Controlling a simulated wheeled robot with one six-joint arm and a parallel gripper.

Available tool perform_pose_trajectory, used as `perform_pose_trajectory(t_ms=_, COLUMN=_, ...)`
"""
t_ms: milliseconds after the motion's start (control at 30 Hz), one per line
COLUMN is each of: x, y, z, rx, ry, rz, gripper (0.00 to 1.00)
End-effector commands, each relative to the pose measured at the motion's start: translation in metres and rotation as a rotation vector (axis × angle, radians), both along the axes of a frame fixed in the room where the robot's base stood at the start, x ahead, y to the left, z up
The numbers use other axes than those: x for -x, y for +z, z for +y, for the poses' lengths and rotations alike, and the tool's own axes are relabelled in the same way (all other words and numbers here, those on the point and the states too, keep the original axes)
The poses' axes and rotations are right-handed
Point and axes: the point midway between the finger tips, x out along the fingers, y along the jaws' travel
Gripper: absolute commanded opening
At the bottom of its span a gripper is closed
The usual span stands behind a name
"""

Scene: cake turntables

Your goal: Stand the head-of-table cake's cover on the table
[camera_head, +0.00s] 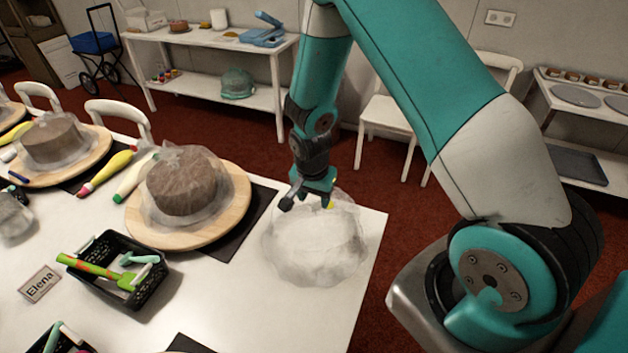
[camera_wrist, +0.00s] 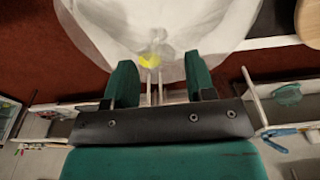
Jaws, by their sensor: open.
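A clear, whitish domed cover (camera_head: 315,250) stands upright on the right end of the white table, with no cake visible inside. It fills the top of the wrist view (camera_wrist: 100,22), with a yellow piece (camera_wrist: 151,61) at its top. My gripper (camera_head: 308,200) is right at the cover's top, pointing down. Its two fingers (camera_wrist: 160,78) are apart, on either side of the yellow piece; I cannot tell whether they touch the cover. A brown cake (camera_head: 185,185) under a clear cover sits on a round wooden turntable (camera_head: 235,205) to the left. I cannot tell which cake is the head-of-table one.
A black basket (camera_head: 110,275) with tools and an "Elena" name card (camera_head: 38,284) are on the table (camera_head: 235,300). Another covered cake (camera_head: 52,140) is at far left. The table's right edge is close to the loose cover. Bare tabletop lies in front of it.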

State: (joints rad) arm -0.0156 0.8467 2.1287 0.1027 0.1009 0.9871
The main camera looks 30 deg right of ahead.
Motion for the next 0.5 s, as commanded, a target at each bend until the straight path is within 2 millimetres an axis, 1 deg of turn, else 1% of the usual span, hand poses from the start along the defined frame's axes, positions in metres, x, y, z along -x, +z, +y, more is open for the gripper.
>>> perform_pose_trajectory(t_ms=100, x=0.0, y=0.025, z=0.003, rx=0.0, ry=0.001, rz=-0.007, gripper=0.5)
perform_pose_trajectory(t_ms=233, x=0.002, y=0.05, z=0.005, rx=0.0, ry=0.001, rz=-0.006, gripper=0.5)
perform_pose_trajectory(t_ms=333, x=0.004, y=0.065, z=0.007, rx=0.0, ry=0.0, rz=-0.004, gripper=0.5)
perform_pose_trajectory(t_ms=500, x=0.006, y=0.082, z=0.01, rx=-0.003, ry=0.01, rz=-0.001, gripper=0.5)
